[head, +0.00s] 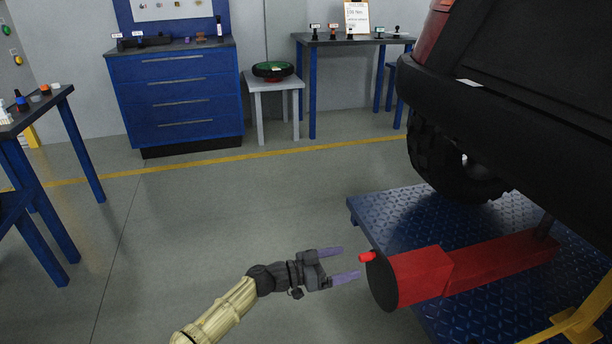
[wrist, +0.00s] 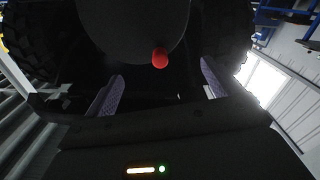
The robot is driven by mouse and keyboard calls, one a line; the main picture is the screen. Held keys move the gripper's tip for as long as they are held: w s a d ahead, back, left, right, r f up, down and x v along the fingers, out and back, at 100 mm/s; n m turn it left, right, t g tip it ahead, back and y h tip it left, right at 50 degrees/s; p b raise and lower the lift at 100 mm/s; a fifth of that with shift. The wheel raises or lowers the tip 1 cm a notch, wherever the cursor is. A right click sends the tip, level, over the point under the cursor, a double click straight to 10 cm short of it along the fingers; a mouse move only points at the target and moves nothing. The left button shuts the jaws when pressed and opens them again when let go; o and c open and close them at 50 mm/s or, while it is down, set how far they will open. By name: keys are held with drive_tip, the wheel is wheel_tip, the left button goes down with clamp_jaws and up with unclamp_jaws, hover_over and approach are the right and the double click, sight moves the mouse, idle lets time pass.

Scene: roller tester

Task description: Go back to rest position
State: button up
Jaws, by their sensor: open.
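My gripper (head: 343,263) is open and empty in the lower middle of the head view. Its two purple fingers point right toward a red knob (head: 367,257) on the dark round end of a red roller tester arm (head: 425,273). The knob looks a short way beyond the fingertips. In the wrist view the open fingers (wrist: 160,85) stand apart, and the red knob (wrist: 160,58) shows beyond and between them, on the dark disc (wrist: 130,25). I cannot see any contact between the fingers and the knob.
A blue treadplate platform (head: 400,213) lies at right under a dark vehicle (head: 530,100) with a large tire (head: 445,165). A blue drawer cabinet (head: 178,100), a stool (head: 275,84) and tables (head: 350,42) stand at the back. The floor left of my arm is clear.

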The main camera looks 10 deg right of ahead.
drive_tip(key=s+d+f+g+y, duration=0.1)
drive_tip(key=s+d+f+g+y+p, duration=0.1)
drive_tip(key=s+d, duration=0.1)
drive_tip(key=s+d+g+y, duration=0.1)
drive_tip(key=s+d, duration=0.1)
drive_tip(key=shift+f+n, duration=0.3)
drive_tip(key=shift+f, duration=0.1)
drive_tip(key=s+a+f+n+g+y+p, duration=0.1)
drive_tip(key=s+f+n+g+y+p, duration=0.15)
drive_tip(key=s+y, duration=0.55)
drive_tip(key=s+a+r+n+t+y+p, duration=0.1)
drive_tip(key=a+r+n+t+y+p, duration=0.2)
drive_tip(key=r, duration=0.4)
drive_tip(key=s+a+r+n+t+y+p, duration=0.1)
drive_tip(key=a+r+n+t+y, duration=0.1)
drive_tip(key=a+r+n, duration=0.35)
drive_tip(key=s+a+r+n+t+y+p, duration=0.1)
drive_tip(key=a+r+n+t+y+p, duration=0.15)
drive_tip(key=r, duration=0.55)
drive_tip(key=w+p+v, duration=0.2)
drive_tip(key=p+v, duration=1)
drive_tip(key=w+a+r+p+v, duration=0.1)
drive_tip(key=w+p+v, duration=0.2)
drive_tip(key=p+v, duration=0.9)
drive_tip(key=w+r+p+v, duration=0.1)
drive_tip(key=w+p+v, duration=0.2)
drive_tip(key=p+v, duration=0.9)
drive_tip(key=shift+a+n+p, duration=0.35)
drive_tip(key=shift+a+p, duration=0.1)
drive_tip(key=shift+a, duration=0.1)
